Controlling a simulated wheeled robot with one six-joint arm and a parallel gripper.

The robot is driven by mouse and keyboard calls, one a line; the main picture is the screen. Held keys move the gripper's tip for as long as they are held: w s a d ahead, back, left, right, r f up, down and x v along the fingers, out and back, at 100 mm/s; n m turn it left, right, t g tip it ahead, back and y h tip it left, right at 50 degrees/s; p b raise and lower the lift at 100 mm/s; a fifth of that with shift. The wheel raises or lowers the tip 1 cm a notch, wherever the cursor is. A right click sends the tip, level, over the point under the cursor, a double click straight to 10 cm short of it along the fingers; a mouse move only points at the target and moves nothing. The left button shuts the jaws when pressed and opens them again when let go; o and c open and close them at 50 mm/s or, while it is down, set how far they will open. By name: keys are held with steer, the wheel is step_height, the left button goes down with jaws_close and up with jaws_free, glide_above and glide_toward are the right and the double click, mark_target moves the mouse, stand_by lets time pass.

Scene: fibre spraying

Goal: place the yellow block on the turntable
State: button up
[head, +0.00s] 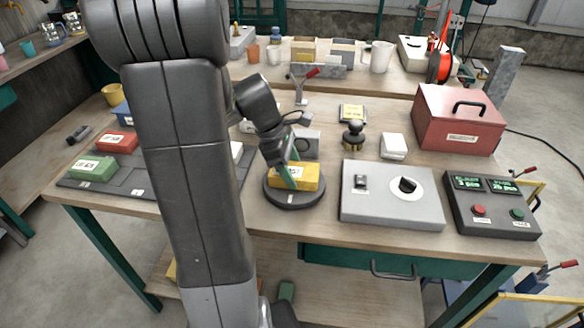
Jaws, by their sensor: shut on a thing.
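The yellow block (309,177) is at the round dark turntable (296,200), over its disc, with a white label on its front. It appears to rest on the disc, though I cannot tell for certain whether it touches. My gripper (291,175) reaches down from the upper left and is shut on the block, with a green finger in front of its left part. My arm covers a large part of the left of the view and hides some of the table.
A dark tray (142,189) at left holds green (92,168) and red (116,142) blocks. Right of the turntable stand a grey dial box (390,214), a display panel with buttons (493,222) and a red toolbox (456,120). A black-knobbed stamp (353,135) and white block (394,146) stand behind.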

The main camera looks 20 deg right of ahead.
steer(key=shift+f, duration=0.1)
steer(key=o, duration=1.4)
steer(key=shift+c, duration=0.2)
steer(key=p+v, duration=0.1)
steer(key=v, duration=1.1)
